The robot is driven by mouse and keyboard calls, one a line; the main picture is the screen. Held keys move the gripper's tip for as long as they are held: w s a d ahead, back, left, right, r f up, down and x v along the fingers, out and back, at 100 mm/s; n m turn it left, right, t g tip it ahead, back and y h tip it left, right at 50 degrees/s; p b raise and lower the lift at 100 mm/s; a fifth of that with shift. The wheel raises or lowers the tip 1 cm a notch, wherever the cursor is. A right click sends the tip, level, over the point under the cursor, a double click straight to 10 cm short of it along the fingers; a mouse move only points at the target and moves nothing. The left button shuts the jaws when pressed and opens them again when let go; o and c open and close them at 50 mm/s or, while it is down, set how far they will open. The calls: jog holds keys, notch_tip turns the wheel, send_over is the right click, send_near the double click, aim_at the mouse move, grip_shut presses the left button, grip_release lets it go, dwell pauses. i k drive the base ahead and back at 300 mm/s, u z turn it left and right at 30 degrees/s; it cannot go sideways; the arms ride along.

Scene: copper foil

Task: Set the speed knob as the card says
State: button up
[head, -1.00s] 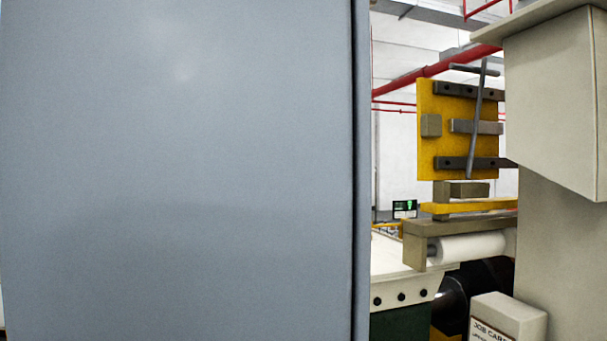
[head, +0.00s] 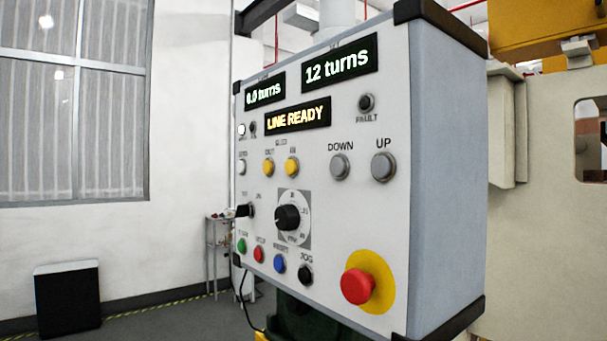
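The black speed knob (head: 287,217) sits on a grey dial plate low in the middle of the panel. A white mark shows on the knob's lower left; the scale print is too small to read surely. The displays (head: 340,64) read "0.0 turns", "12 turns" and "LINE READY". The job card is not in view now. My gripper is not in view.
A red emergency button (head: 357,286) on a yellow disc sticks out at the panel's lower right. Green, red, blue and black buttons run left of it. A black-fronted box (head: 67,298) stands by the left wall.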

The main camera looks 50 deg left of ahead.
aim_at(287, 218)
jog(key=u, duration=3.95)
jog(key=i, duration=3.1)
jog(key=z, duration=3.65)
jog(key=i, duration=0.3)
jog(key=z, duration=0.25)
